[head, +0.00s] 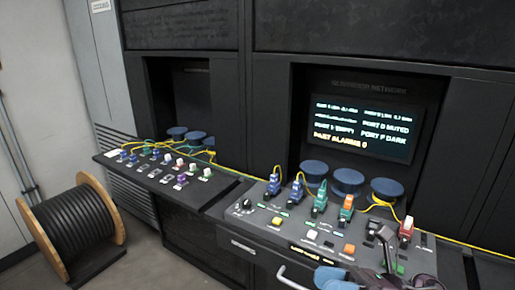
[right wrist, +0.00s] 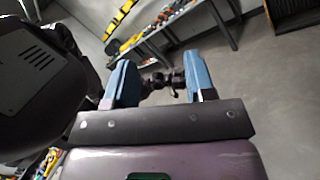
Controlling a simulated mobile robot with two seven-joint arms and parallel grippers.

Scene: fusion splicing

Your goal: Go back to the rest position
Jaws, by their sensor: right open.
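My right gripper (head: 332,278) shows at the bottom right edge of the head view, partly cut off, in front of the right console. In the right wrist view my right gripper (right wrist: 159,66) is open. Its two blue fingers stand apart with nothing held between them. A small dark shape (right wrist: 163,82) shows in the gap; I cannot tell what it is. My left gripper is in neither view.
The right console (head: 262,222) carries several coloured connectors, buttons and yellow cables. A lit screen (head: 362,125) is behind it. A smaller left console (head: 112,160) holds more connectors. A cable reel (head: 75,222) stands on the floor at left. Open floor (right wrist: 255,85) shows in the wrist view.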

